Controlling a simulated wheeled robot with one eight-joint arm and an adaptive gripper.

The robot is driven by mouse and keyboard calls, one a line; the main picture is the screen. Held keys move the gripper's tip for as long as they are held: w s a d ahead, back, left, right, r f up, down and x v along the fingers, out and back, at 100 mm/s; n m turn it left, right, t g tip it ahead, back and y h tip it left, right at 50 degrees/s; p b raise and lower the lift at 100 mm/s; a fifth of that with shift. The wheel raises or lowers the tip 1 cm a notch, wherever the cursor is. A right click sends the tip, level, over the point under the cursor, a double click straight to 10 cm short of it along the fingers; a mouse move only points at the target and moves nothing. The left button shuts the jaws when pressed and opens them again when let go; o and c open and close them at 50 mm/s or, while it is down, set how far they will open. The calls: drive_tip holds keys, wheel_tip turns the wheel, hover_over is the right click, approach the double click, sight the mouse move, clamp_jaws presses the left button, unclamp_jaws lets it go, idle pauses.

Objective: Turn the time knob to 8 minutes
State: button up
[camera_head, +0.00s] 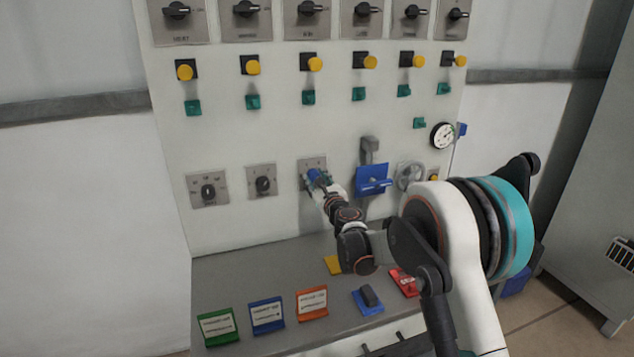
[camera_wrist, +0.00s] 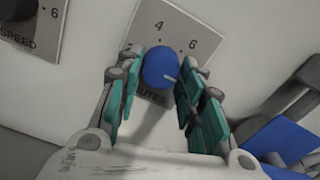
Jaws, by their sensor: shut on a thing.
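The time knob (camera_wrist: 160,67) is a round blue knob on a grey plate (camera_wrist: 182,22) in the wrist view. The plate shows a 4, a 6 and lettering ending in "UTES". The knob's white mark points right and slightly down in the wrist view. No 8 can be read; my right finger covers part of that side. My gripper (camera_wrist: 162,72) has its teal-padded fingers on both sides of the knob, shut on it. In the head view, my gripper (camera_head: 317,181) reaches the panel at the third lower plate (camera_head: 311,163), hiding much of it.
A dark knob on the SPEED plate (camera_wrist: 52,38) is close on the left. A blue bracket (camera_head: 373,180) and a grey handwheel (camera_head: 409,175) stand out from the panel on the right. Coloured signs (camera_head: 267,315) and a blue block (camera_head: 367,301) stand on the ledge below.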

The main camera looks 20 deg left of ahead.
idle(0.3)
drive_tip(key=o, duration=1.1)
drive_tip(key=shift+c, duration=0.2)
drive_tip(key=v, duration=1.2)
